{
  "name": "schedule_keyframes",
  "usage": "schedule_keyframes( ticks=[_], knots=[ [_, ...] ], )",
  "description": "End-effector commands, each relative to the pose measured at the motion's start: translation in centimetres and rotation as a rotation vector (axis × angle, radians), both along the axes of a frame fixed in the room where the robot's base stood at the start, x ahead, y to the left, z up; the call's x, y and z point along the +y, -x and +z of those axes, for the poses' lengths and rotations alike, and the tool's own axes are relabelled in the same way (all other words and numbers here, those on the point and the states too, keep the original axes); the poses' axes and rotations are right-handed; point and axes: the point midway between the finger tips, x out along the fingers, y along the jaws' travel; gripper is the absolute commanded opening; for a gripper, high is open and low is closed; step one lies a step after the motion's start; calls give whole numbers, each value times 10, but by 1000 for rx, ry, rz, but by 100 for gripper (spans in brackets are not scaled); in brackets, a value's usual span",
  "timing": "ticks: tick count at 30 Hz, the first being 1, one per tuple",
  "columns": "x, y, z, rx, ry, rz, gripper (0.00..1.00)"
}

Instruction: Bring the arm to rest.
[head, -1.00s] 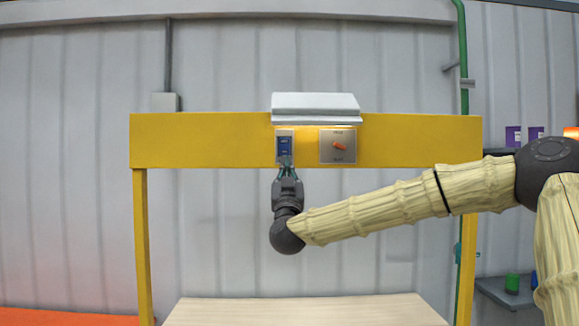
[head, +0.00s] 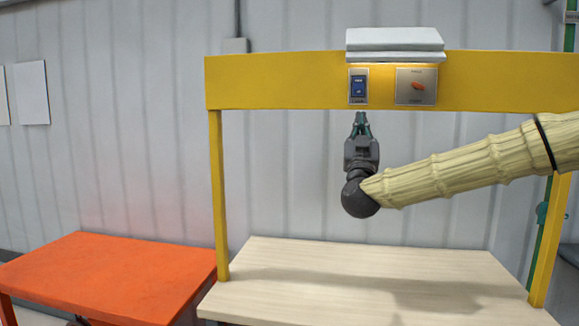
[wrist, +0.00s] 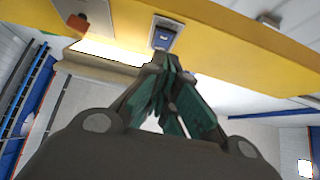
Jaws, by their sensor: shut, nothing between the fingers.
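My gripper (head: 361,120) is shut and empty, pointing up just below the yellow beam (head: 280,82). Its fingertips are close under the blue rocker switch (head: 358,86); I cannot tell from the head view whether they touch it. In the wrist view the shut green fingers (wrist: 172,85) point towards the blue switch (wrist: 164,38), which shows beyond their tips. My arm reaches in from the right, in front of the frame. To the right of the switch is a plate with an orange rotary knob (head: 417,86).
A pale wooden table (head: 300,262) stands below the gripper, with open air between. An orange table (head: 110,270) stands at the left. Yellow posts (head: 219,200) hold up the beam. A light hood (head: 395,42) juts out above the switches. A grey corrugated wall is behind.

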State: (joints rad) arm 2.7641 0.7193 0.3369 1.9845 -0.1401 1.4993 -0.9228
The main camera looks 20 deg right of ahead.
Motion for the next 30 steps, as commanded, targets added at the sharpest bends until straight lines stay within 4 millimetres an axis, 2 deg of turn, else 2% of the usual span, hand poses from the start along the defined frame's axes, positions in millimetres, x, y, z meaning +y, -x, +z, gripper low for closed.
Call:
schedule_keyframes(
  ticks=[4,8,13,19,25,30],
  knots=[
    [5,-4,-10,18,3,12,0],
    [22,-20,-50,91,9,59,0],
    [58,-44,-136,247,8,155,0],
    [95,-55,-245,441,-13,259,0],
    [128,-47,-356,644,-51,348,0],
    [151,-24,-449,821,-95,409,0]
  ],
)
